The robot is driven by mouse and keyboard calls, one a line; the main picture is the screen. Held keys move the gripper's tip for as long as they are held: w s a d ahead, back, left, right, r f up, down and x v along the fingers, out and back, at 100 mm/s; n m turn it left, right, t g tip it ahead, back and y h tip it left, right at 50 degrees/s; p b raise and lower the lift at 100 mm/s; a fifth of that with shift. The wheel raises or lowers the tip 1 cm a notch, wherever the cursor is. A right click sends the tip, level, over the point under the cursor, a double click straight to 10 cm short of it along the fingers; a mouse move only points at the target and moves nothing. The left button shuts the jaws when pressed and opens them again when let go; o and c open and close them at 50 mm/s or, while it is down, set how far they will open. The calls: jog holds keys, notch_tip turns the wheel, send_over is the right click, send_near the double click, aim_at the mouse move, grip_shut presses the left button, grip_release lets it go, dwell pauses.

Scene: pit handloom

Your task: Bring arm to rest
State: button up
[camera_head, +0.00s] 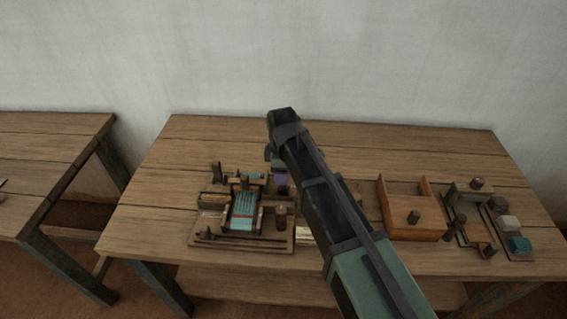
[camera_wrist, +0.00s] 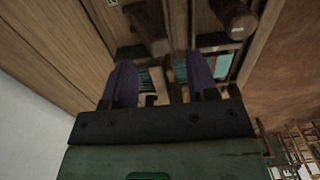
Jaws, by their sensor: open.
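My arm reaches up over the middle of the wooden table (camera_head: 330,133) from the lower right in the head view. My gripper (camera_head: 281,184) hangs down from its end, beside the right side of the small loom (camera_head: 244,211) with teal and red cloth. In the wrist view my gripper (camera_wrist: 161,82) shows two purple fingers spread apart. No object is held between them. Teal threads and part of the loom's cloth (camera_wrist: 222,66) show behind the fingers. My arm hides part of the tabletop behind it.
Right of my arm stand an open wooden box (camera_head: 410,232) with a dark knob, a small crank device (camera_head: 470,190), and a tray with coloured blocks (camera_head: 519,244). A second table (camera_head: 45,135) stands left across a gap. The wall rises behind.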

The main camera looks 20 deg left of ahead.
jog(key=shift+r, duration=0.5)
jog(key=shift+f, duration=0.15)
jog(key=shift+m, duration=0.8)
jog(key=s+d+m, duration=0.3)
jog(key=d+m, duration=0.3)
jog(key=d, duration=0.5)
jog(key=s+d+m, duration=0.3)
jog(key=d+m, duration=0.3)
jog(key=d, duration=0.6)
jog(key=s+d+m, duration=0.4)
jog(key=d+m, duration=0.2)
jog(key=d, duration=0.6)
jog(key=shift+m, duration=0.4)
